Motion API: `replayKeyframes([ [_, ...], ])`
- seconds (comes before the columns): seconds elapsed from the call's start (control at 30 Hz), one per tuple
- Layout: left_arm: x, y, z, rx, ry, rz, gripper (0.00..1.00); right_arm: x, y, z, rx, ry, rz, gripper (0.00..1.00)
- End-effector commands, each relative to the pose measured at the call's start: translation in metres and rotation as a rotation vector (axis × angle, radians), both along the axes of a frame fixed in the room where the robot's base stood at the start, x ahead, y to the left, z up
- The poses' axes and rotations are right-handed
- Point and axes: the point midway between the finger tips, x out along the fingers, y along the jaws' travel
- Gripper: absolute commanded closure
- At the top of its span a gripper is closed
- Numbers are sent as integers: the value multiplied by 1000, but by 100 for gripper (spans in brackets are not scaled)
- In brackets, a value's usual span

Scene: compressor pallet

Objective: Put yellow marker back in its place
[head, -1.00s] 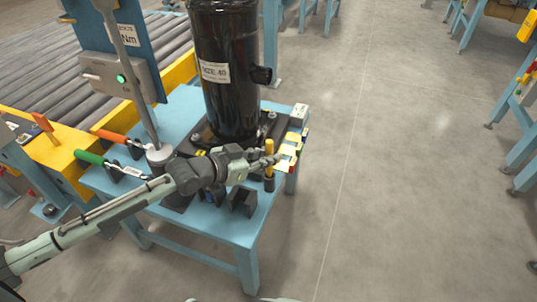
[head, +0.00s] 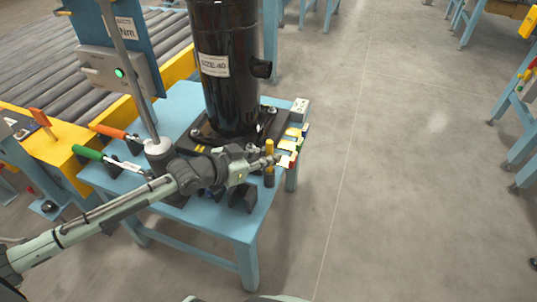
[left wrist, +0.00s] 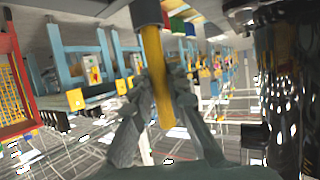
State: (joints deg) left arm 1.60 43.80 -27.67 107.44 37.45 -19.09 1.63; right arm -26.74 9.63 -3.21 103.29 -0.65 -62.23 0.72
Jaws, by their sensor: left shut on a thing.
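The yellow marker (head: 269,147) is upright at the right front of the blue table (head: 232,224), with a dark, wider part at its lower end. I cannot tell whether that part is its cap or a holder. My left gripper (head: 273,159) reaches in from the left and is shut on the marker's yellow body. In the left wrist view the marker (left wrist: 155,62) runs between the two fingers (left wrist: 160,95), the dark part toward the top of the picture. My right gripper is not in view.
A black compressor (head: 228,95) stands on the table close behind my gripper. Coloured tabs (head: 291,146) and a small pale box (head: 300,108) line the right edge. Orange (head: 110,131) and green (head: 92,154) handled tools lie at the left. Floor to the right is clear.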

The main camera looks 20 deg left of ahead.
Motion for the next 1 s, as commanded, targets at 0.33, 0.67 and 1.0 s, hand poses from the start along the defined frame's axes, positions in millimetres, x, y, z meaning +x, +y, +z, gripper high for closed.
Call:
replayKeyframes([
  [0.33, 0, 0, -8, 0, 0, 0, 100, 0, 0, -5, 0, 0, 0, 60],
  [0.67, 0, 0, -14, 0, 0, 0, 100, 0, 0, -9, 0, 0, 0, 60],
  [1.0, 0, 0, -21, 0, 0, 0, 100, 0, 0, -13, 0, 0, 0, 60],
])
